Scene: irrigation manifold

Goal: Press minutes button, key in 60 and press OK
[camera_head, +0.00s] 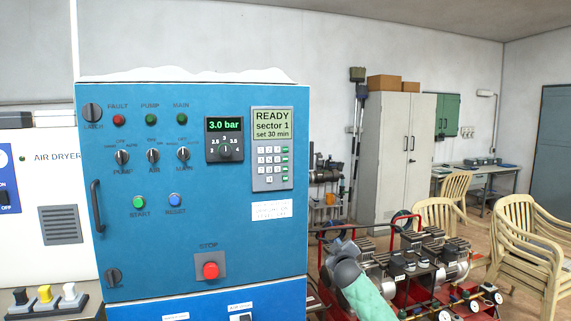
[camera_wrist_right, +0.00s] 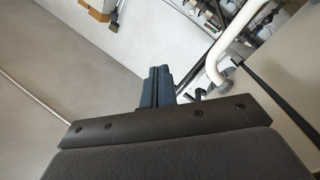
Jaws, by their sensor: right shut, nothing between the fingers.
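The blue control cabinet (camera_head: 150,240) fills the left half of the head view. The grey keypad panel (camera_head: 258,178) sits at its upper right. Its screen (camera_head: 271,123) reads "READY sector 1 set 30 min". Below the screen are rows of small white keys (camera_head: 269,160) and a column of green keys (camera_head: 284,161); their labels are too small to read. My right gripper (camera_head: 337,244) is right of the cabinet, below keypad height and apart from it. In the right wrist view its fingers (camera_wrist_right: 156,86) are shut and empty. My left gripper is not in view.
A red stop button (camera_head: 210,270) is lower down. A red-framed compressor unit (camera_head: 410,260) stands behind my right arm. Plastic chairs (camera_head: 520,240) stand at far right.

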